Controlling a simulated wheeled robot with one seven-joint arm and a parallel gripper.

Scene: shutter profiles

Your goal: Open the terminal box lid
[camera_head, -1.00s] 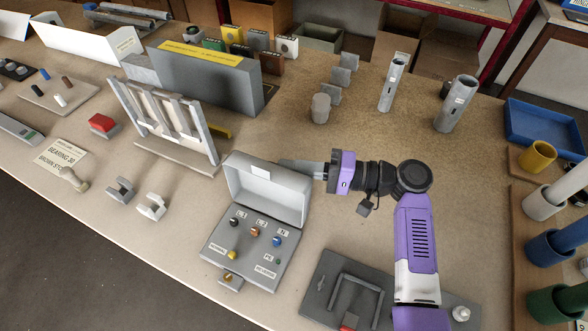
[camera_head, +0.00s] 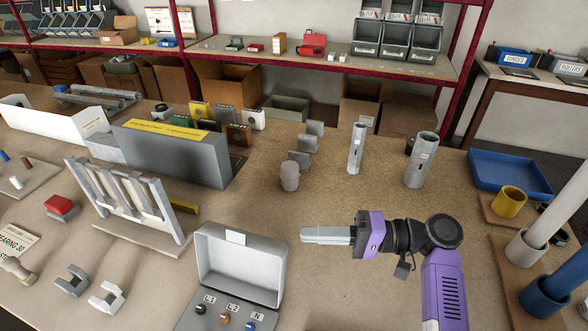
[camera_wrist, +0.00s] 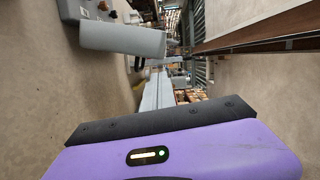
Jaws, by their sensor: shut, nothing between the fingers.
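The terminal box (camera_head: 222,312) is grey and stands at the bottom centre of the head view, its lower part cut off by the frame edge. Its lid (camera_head: 240,264) stands raised and tilted back, with the inside facing the camera. In the wrist view the closed fingers (camera_wrist: 155,95) point away over the bench, and a grey panel (camera_wrist: 122,40), probably the lid, shows at upper left.
A slotted grey rack (camera_head: 130,205) stands left of the box. A large grey block (camera_head: 175,155) and grey cylinders (camera_head: 420,160) stand farther back. A blue tray (camera_head: 510,172) and a yellow cup (camera_head: 508,201) are at right.

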